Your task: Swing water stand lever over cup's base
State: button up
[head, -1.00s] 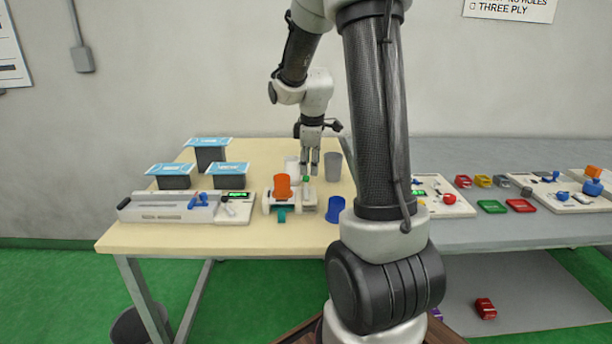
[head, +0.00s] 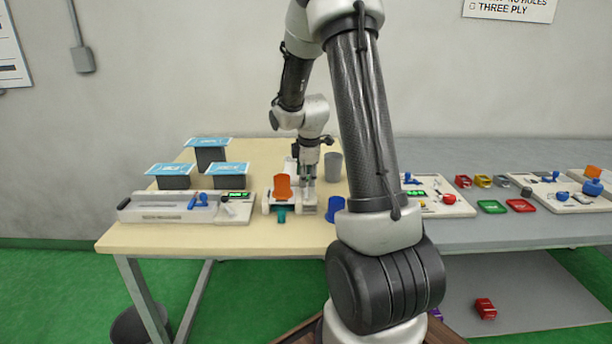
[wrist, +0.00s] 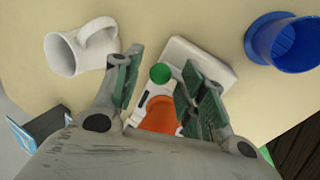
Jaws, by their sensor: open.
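The white water stand (head: 268,202) is near the front of the cream table, below my gripper. An orange cup (head: 282,188) is at the stand; in the wrist view the orange cup (wrist: 161,115) shows between my fingers. A round green knob (wrist: 160,73), which looks like the lever's end, lies between my fingertips in that view. My gripper (head: 307,181) points down over the stand's right side. It is open, with a finger on each side of the knob; contact cannot be told. In the head view the fingers hide the knob. The cup's base is not clearly visible.
A blue cup (head: 336,208) stands right of the stand, and a grey cup (head: 333,166) behind it. A white mug (wrist: 77,50) is close to my left finger in the wrist view.

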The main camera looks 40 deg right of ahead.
grip_shut()
